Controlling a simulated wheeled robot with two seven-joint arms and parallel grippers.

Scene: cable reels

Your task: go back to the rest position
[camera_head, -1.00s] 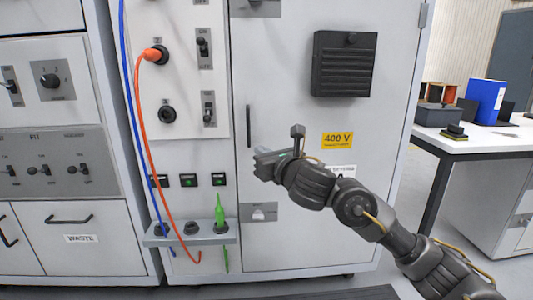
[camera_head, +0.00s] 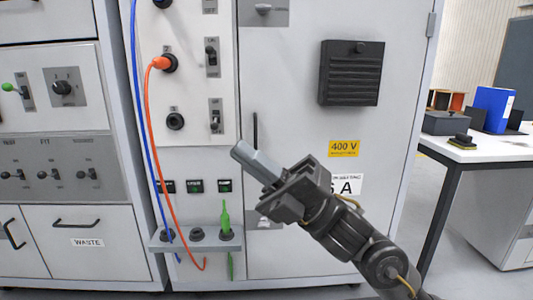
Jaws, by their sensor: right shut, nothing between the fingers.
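My right gripper (camera_head: 256,163) reaches in from the lower right, its fingers shut together with nothing between them. It is in front of the grey cabinet door (camera_head: 293,85), pointing up and left, below the thin dark door handle (camera_head: 255,130). I cannot tell the exact gap to the door. My left gripper does not show.
An orange plug (camera_head: 160,63) sits in a socket, its cable hanging beside a blue cable (camera_head: 139,95). A small shelf (camera_head: 170,246) holds a green plug (camera_head: 225,220). A white table (camera_head: 478,150) with a blue binder (camera_head: 492,107) stands at right.

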